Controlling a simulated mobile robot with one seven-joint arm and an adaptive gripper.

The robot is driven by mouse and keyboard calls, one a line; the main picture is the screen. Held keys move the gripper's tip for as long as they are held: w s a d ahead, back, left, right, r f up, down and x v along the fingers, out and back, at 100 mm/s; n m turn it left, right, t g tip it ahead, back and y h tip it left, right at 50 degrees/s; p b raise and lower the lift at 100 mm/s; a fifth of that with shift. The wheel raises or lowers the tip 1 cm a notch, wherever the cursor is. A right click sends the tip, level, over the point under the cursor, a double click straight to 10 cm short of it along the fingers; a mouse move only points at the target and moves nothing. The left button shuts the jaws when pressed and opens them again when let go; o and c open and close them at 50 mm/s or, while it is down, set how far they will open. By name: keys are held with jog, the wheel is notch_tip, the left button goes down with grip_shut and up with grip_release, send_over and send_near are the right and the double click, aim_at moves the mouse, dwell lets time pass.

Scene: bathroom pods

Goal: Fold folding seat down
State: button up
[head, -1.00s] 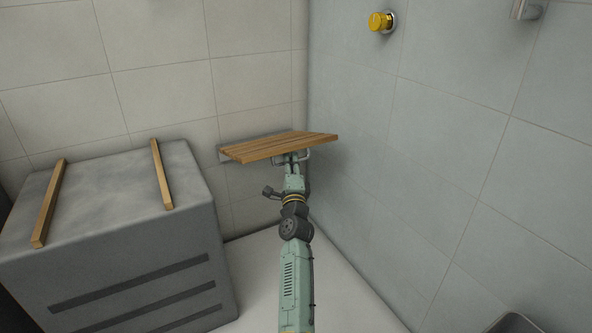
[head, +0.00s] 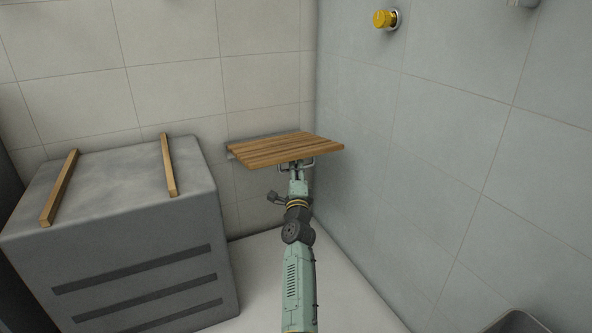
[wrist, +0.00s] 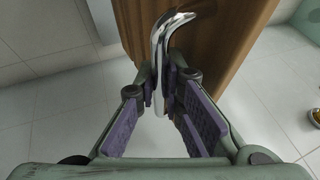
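The folding seat (head: 280,149) is a slatted wooden panel on a grey wall bracket (head: 233,149) in the corner of the back wall. It stands out from the wall and looks close to level, with its top face showing. A chrome handle (wrist: 175,28) is fixed to the seat's wooden underside (wrist: 215,45). My gripper (wrist: 168,88) has its purple-padded fingers closed around the handle's bar. In the head view my gripper (head: 298,172) is below the seat's front edge, and its fingertips are partly hidden there.
A grey block (head: 130,250) with two wooden strips on top stands left of the seat. The tiled right wall (head: 450,130) is close to my arm and carries a yellow knob (head: 384,19). The white floor (head: 262,275) below the seat is clear.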

aim_at(296, 153)
jog(key=o, duration=0.5)
jog(key=shift+r, duration=0.2)
jog(key=shift+r, duration=0.1)
jog(key=shift+a+r, duration=0.1)
jog(key=shift+r, duration=0.55)
notch_tip(296, 153, up, 8)
jog(key=shift+f, duration=0.15)
jog(key=shift+d+r, duration=0.2)
jog(key=shift+r, duration=0.25)
jog(key=shift+f, duration=0.1)
